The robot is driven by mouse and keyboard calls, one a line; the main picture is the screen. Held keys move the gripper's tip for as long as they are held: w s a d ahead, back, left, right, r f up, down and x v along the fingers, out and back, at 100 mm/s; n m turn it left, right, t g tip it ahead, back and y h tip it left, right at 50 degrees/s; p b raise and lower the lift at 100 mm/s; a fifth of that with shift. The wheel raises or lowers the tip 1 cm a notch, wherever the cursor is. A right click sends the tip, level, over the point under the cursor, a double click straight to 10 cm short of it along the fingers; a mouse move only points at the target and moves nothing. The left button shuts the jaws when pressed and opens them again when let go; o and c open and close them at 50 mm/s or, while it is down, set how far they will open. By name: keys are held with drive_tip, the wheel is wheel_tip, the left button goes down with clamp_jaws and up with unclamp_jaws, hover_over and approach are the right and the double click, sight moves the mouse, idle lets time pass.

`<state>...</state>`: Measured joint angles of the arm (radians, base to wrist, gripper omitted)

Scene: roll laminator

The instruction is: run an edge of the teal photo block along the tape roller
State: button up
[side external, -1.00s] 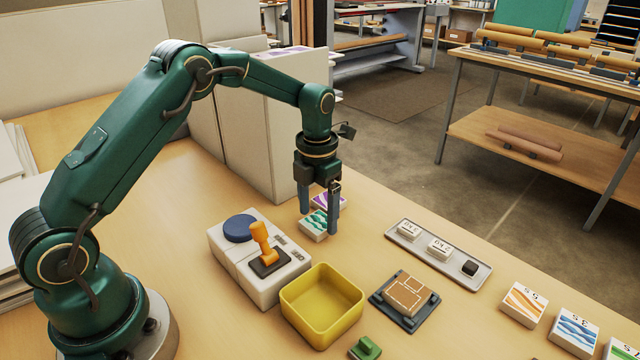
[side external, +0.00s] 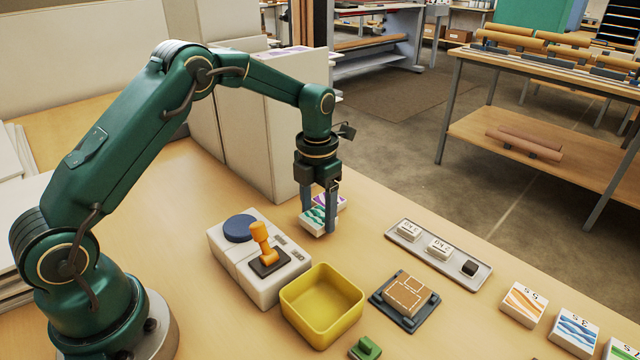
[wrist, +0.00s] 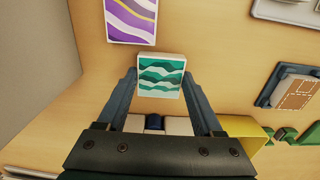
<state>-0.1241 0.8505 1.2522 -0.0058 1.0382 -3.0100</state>
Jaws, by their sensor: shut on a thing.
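The teal photo block (side external: 316,223) is a white block with teal wave stripes on top. My gripper (side external: 318,222) points down and is shut on it, one finger on each side. In the wrist view the teal photo block (wrist: 161,77) sits between the two finger ends of my gripper (wrist: 160,85). The block appears to be at table level. A white machine with a blue round knob (side external: 240,229) and an orange handle (side external: 261,240) stands just left of the block. I cannot tell which part is the tape roller.
A purple striped block (wrist: 131,18) lies close behind the teal one. A yellow bin (side external: 322,304), a dark fixture with a brown piece (side external: 404,300) and a grey tray of weights (side external: 438,253) stand nearby. A tall pale panel (side external: 290,125) rises behind.

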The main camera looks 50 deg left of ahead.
sight(288, 234)
drive_tip(key=shift+r, duration=1.9)
drive_tip(key=s+a, duration=0.1)
drive_tip(key=a, duration=0.1)
drive_tip(key=s+a+r, duration=0.1)
drive_tip(key=shift+s+a, duration=0.2)
drive_tip(key=shift+a, duration=0.2)
drive_tip(key=shift+s+a+f, duration=0.15)
drive_tip(key=shift+s+f, duration=0.25)
drive_tip(key=shift+f, duration=0.5)
drive_tip(key=shift+s+f, duration=0.25)
drive_tip(key=shift+f, duration=0.55)
drive_tip(key=shift+s+f, duration=0.25)
drive_tip(key=shift+f, duration=0.5)
drive_tip(key=shift+s+f, duration=0.4)
drive_tip(key=shift+d, duration=0.2)
drive_tip(key=shift+d, duration=0.4)
